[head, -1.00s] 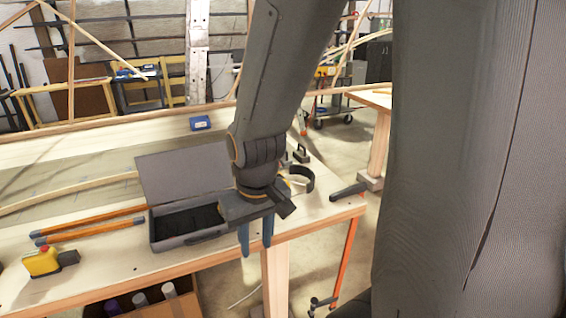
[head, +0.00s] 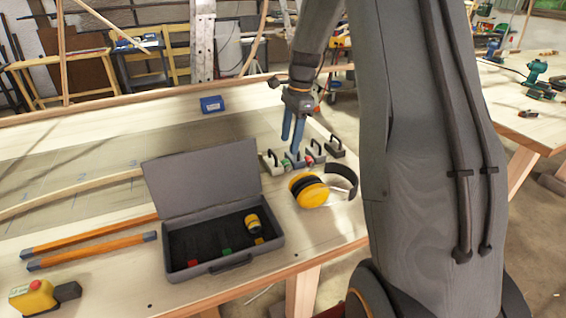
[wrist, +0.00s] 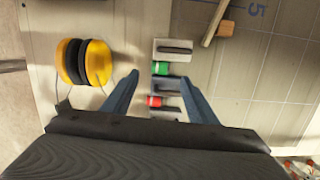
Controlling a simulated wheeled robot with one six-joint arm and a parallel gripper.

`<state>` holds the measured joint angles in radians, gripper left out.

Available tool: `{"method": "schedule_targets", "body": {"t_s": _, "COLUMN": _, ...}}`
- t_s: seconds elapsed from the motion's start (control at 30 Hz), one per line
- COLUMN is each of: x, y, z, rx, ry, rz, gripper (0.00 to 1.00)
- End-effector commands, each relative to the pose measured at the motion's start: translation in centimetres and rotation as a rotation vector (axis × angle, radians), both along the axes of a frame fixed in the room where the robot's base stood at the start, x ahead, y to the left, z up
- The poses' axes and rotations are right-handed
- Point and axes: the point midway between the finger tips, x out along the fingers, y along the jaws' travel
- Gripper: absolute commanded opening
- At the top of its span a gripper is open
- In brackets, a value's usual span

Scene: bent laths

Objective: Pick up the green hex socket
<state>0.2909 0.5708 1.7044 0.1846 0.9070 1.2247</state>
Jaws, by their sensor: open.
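The green hex socket (wrist: 161,69) lies on its side between grey blocks in the wrist view, close to the gap between my fingertips. In the head view the green socket (head: 286,163) is a small patch just below my fingertips, partly hidden. My gripper (wrist: 160,82) is open and empty, pointing down, with one finger on each side of the row. In the head view my gripper (head: 291,147) is above the row of grey blocks. I cannot tell its exact height. A red socket (wrist: 154,101) lies beside the green one, also between the fingers.
Yellow ear muffs (head: 310,190) lie close by the row. An open grey case (head: 275,250) holds a yellow socket (head: 252,222) and coloured marks. Orange-brown bars (head: 95,250), a yellow device with a red button (head: 35,296) and a blue box (head: 212,104) are also on the bench.

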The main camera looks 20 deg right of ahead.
Motion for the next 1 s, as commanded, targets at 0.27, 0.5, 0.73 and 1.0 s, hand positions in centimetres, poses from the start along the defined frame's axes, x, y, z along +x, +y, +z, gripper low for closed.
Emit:
{"method": "schedule_targets", "body": {"t_s": 0.27, "x": 0.0, "y": 0.0, "z": -2.5, "rx": 0.003, "ry": 0.005, "rz": -0.02, "gripper": 0.53}}
{"method": "schedule_targets", "body": {"t_s": 0.5, "x": -0.1, "y": 0.5, "z": -5.3, "rx": 0.003, "ry": 0.006, "rz": -0.016, "gripper": 0.53}}
{"method": "schedule_targets", "body": {"t_s": 0.73, "x": 0.1, "y": 0.9, "z": -7.3, "rx": 0.001, "ry": 0.003, "rz": -0.013, "gripper": 0.53}}
{"method": "schedule_targets", "body": {"t_s": 1.0, "x": 0.1, "y": 1.0, "z": -7.5, "rx": 0.001, "ry": 0.002, "rz": -0.013, "gripper": 0.48}}
